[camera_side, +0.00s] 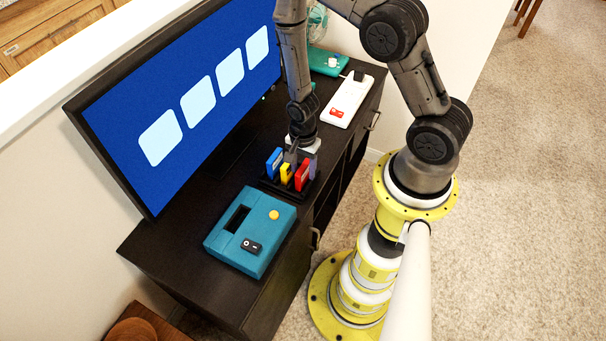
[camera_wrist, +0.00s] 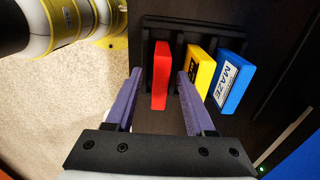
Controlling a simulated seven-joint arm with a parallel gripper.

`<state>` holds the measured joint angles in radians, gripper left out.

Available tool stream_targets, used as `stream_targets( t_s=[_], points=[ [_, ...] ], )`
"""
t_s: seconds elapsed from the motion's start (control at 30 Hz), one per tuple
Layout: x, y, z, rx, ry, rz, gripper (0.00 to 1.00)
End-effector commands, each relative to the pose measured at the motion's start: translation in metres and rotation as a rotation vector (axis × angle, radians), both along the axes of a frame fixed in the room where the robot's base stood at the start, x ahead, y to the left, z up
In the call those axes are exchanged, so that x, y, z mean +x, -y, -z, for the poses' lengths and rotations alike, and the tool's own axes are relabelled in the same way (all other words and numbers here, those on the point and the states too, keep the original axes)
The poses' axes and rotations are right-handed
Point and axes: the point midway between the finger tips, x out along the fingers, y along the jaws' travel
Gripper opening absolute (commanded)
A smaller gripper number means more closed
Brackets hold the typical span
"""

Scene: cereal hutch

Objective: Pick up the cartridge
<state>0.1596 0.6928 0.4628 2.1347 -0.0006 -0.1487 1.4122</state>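A red cartridge (camera_side: 302,175), a yellow cartridge (camera_side: 286,173) and a blue cartridge (camera_side: 273,161) stand side by side in a black rack (camera_side: 262,181). The wrist view shows the red one (camera_wrist: 161,80), the yellow one (camera_wrist: 198,74) and the blue one (camera_wrist: 230,84), which reads "MAZE". My gripper (camera_wrist: 160,84) is open, with purple-grey fingers to the left and right of the red cartridge. A gap shows on both sides of it. In the side view, my gripper (camera_side: 303,155) is low over the rack, and its fingers partly hide the cartridges' tops.
A teal console (camera_side: 226,252) with a dark slot and an orange button lies left of the rack on the black cabinet (camera_side: 170,250). A large monitor (camera_side: 185,95) stands behind. A white console (camera_side: 354,91) with a red label and a teal device (camera_side: 322,67) lie farther right.

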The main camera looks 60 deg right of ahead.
Motion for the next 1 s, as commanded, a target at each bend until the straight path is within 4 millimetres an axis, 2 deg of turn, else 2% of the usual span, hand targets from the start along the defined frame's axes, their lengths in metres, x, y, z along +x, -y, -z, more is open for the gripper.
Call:
stream_targets(
  t_s=[0.03,0.27,0.3,0.77,1.0],
  points=[
    [0.000,0.000,0.000,0.000,0.000,0.000,0.43],
    [0.000,0.000,0.000,0.000,0.000,0.000,0.02],
    [0.000,0.000,0.000,0.000,0.000,0.000,0.00],
    [0.000,0.000,-0.002,0.000,0.001,0.000,0.00],
    [0.001,0.000,-0.018,-0.001,0.003,0.000,0.00]
  ],
)
